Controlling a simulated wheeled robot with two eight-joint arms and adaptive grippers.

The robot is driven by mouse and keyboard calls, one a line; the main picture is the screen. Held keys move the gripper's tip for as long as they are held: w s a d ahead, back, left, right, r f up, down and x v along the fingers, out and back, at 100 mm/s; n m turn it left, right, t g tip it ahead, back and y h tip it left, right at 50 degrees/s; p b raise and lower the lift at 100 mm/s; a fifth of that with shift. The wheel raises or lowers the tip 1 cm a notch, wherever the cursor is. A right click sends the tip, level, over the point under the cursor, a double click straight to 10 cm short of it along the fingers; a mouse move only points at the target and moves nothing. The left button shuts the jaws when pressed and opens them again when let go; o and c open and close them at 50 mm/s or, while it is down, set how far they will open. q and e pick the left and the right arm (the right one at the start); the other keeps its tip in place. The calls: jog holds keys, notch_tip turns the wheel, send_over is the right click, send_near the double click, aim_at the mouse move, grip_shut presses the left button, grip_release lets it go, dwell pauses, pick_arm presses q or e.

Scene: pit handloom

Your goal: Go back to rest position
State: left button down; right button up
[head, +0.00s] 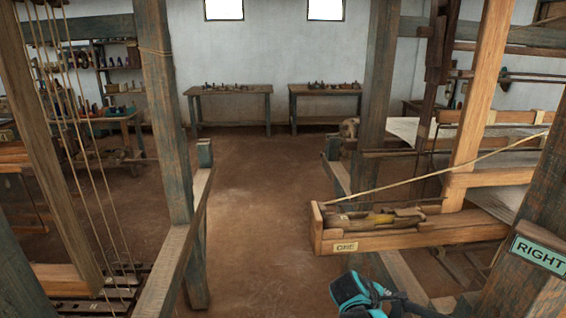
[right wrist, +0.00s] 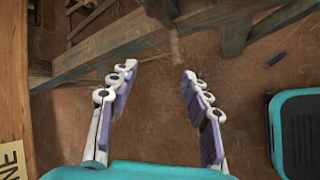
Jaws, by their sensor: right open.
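My right gripper (right wrist: 159,72) is open and empty in the right wrist view, its two fingers spread over the brown floor. In the head view a teal and black part of my right arm shows at the bottom, just below and in front of a wooden shuttle box (head: 420,237) labelled ONE. A yellowish wooden piece (head: 378,218) lies in that box. The box's labelled side (right wrist: 12,110) also shows at the left edge of the right wrist view, apart from the fingers. My left gripper is not in view.
A dark post with a RIGHT sign (head: 540,253) stands at the lower right. Loom posts (head: 165,110) and rails flank a clear floor aisle (head: 262,200). Two small tables (head: 228,91) stand at the back wall. A beam (right wrist: 110,50) crosses beyond the fingers in the wrist view.

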jog(key=s+a+r+m+t+y, duration=0.1)
jog(key=s+a+m+y, duration=0.1)
jog(key=s, duration=0.4)
jog(key=s+a+r+m+t+y, duration=0.1)
jog(key=s+a+m+y, duration=0.1)
jog(key=s+a+m, duration=0.2)
jog(key=s+a+r+m+y, duration=0.1)
jog(key=s+a+m+y, duration=0.2)
jog(key=s+m, duration=0.3)
jog(key=shift+s+a+m+t, duration=0.4)
jog(key=shift+s, duration=0.65)
